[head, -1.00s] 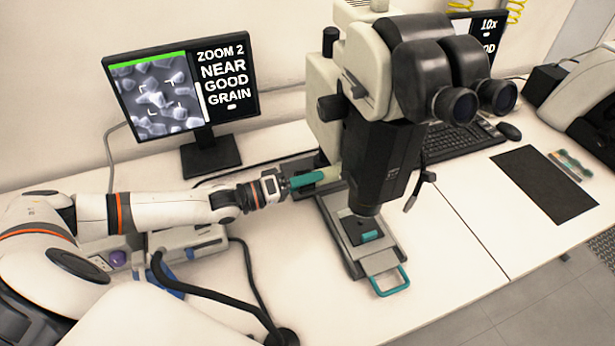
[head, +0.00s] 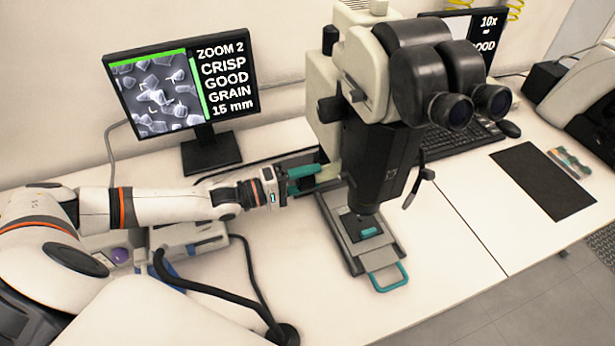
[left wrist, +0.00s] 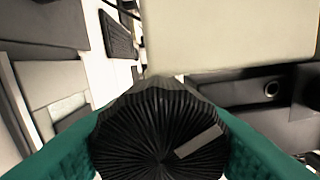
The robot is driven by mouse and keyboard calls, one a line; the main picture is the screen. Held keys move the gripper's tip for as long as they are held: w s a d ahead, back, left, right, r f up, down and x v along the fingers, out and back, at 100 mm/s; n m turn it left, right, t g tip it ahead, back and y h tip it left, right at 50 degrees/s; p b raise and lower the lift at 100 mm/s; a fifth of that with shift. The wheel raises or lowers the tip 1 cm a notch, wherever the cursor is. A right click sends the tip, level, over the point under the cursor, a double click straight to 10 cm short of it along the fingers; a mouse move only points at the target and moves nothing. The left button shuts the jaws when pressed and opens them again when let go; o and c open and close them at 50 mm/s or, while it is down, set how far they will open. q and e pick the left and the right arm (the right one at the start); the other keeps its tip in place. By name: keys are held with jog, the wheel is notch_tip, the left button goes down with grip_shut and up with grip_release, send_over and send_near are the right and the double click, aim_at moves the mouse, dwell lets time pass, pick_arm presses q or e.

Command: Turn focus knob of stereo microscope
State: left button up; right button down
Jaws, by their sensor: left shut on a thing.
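The stereo microscope (head: 378,148) stands on the bench, black-bodied with a cream column and two eyepieces. My left gripper (head: 312,178), with teal fingers, is at the left side of its column, low down. In the left wrist view the focus knob (left wrist: 160,135) is a black ribbed disc with a pale bar mark, and the teal fingers of my left gripper (left wrist: 158,150) are shut on it from both sides. In the head view the gripper hides the knob. The monitor (head: 185,80) reads ZOOM 2, CRISP, GOOD, GRAIN, 15 mm. My right gripper is not in view.
A stage with a teal handle (head: 388,280) sticks out at the microscope's front. A keyboard (head: 462,138) and a second monitor (head: 480,30) stand behind right. A dark mat (head: 543,183) lies at the right.

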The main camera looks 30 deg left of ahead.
pick_arm(q)
jog(key=o, duration=1)
jog(key=shift+c, duration=0.2)
jog(key=shift+a, duration=0.1)
jog(key=b+v, duration=0.2)
jog(key=v, duration=1)
dwell(0.5)
